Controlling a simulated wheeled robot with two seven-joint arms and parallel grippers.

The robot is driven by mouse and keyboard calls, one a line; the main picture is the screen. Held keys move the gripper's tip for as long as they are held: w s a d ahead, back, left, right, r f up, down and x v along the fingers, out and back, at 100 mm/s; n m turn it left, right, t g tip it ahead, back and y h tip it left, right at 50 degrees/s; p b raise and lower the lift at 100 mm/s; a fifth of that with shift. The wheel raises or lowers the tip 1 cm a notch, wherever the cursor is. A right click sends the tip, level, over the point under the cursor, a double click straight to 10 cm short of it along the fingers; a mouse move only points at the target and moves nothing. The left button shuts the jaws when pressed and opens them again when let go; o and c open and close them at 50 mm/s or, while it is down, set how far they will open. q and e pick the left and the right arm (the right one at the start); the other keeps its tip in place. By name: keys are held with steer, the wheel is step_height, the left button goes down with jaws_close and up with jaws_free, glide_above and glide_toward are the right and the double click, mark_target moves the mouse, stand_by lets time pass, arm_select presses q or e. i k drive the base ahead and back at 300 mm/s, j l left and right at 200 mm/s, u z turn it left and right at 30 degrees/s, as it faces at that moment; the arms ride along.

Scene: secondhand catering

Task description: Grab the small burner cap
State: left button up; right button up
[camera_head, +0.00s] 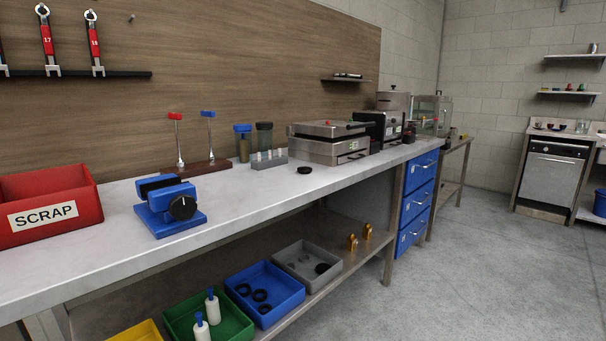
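A small flat black disc (304,170) lies on the grey worktop (240,200), in front of the steel press-like appliance (330,142). It looks like a burner cap. Another dark round piece (322,268) lies in the grey bin (300,283) on the lower shelf. Several black rings (261,295) lie in the blue bin (240,301) beside it. I cannot tell from here which round piece is the small burner cap. Neither of my grippers shows in the head view.
A red SCRAP bin (45,204) and a blue vise-like fixture (170,206) stand on the worktop's left part. Blue drawers (417,200) close off the bench's far end. The floor (480,270) to the right is clear, with a stove (551,172) beyond.

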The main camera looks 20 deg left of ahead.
mark_target(304, 169)
steer(key=i+l+u, duration=0.1)
steer(key=i+u, duration=0.2)
steer(key=i, duration=0.25)
steer(key=i+l+u, duration=0.25)
steer(key=i, duration=0.3)
steer(key=i+l+u, duration=0.3)
steer(key=i, duration=0.2)
steer(key=i+l+u, duration=0.25)
steer(key=i+l, duration=0.15)
steer(key=i, duration=0.05)
